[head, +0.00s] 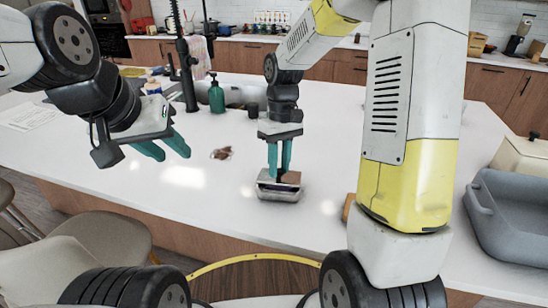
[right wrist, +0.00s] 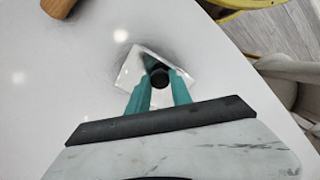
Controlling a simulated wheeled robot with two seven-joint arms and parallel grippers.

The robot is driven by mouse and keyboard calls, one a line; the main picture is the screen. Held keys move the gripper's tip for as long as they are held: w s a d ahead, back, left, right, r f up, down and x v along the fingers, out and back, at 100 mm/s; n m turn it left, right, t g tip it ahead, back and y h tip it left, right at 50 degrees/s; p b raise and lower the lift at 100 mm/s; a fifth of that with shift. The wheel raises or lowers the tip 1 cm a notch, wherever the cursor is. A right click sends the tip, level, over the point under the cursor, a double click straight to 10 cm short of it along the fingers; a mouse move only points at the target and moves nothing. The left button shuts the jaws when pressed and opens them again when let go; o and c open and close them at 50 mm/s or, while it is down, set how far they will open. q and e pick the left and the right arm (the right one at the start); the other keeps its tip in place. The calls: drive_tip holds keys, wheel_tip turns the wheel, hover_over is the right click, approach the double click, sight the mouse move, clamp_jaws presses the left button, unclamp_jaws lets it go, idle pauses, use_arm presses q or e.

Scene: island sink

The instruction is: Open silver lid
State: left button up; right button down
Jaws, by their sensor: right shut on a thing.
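A small silver box (head: 278,194) stands near the front edge of the white island. Its silver lid (head: 291,178) is on top and reflects brown tones. In the right wrist view the lid (right wrist: 131,70) looks like a shiny rectangle with a round black knob (right wrist: 159,76). My right gripper (head: 279,173) points straight down over the box, its teal fingers closed around the knob. The fingers hide part of the lid, and I cannot tell whether it is raised off the box. My left gripper (head: 168,150) is open and empty above the counter at left.
A brown item (head: 221,153) lies on the counter left of the box. A green bottle (head: 216,96) stands near the sink area behind. A grey pan (head: 510,220) is at right. A wooden piece (right wrist: 60,7) lies near the box. Stools stand at left.

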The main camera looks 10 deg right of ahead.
drive_tip(key=shift+w+d+r+g+y, duration=0.15)
drive_tip(key=shift+w+r+g+y, duration=0.1)
drive_tip(key=shift+w+g, duration=0.4)
drive_tip(key=shift+w+d+r+g+y, duration=0.15)
drive_tip(key=shift+w+r+g, duration=0.15)
drive_tip(key=shift+g, duration=0.6)
drive_tip(key=shift+w+d+r+g+y, duration=0.1)
drive_tip(key=shift+w+r+g+y, duration=0.1)
drive_tip(key=shift+w+g, duration=0.45)
drive_tip(key=shift+s, duration=0.1)
drive_tip(key=c, duration=1.1)
unclamp_jaws()
drive_tip(key=shift+c, duration=0.2)
drive_tip(key=shift+r, duration=0.1)
drive_tip(key=v, duration=0.7)
drive_tip(key=shift+w+r, duration=0.2)
drive_tip(key=shift+w, duration=0.1)
drive_tip(key=shift+d, duration=0.1)
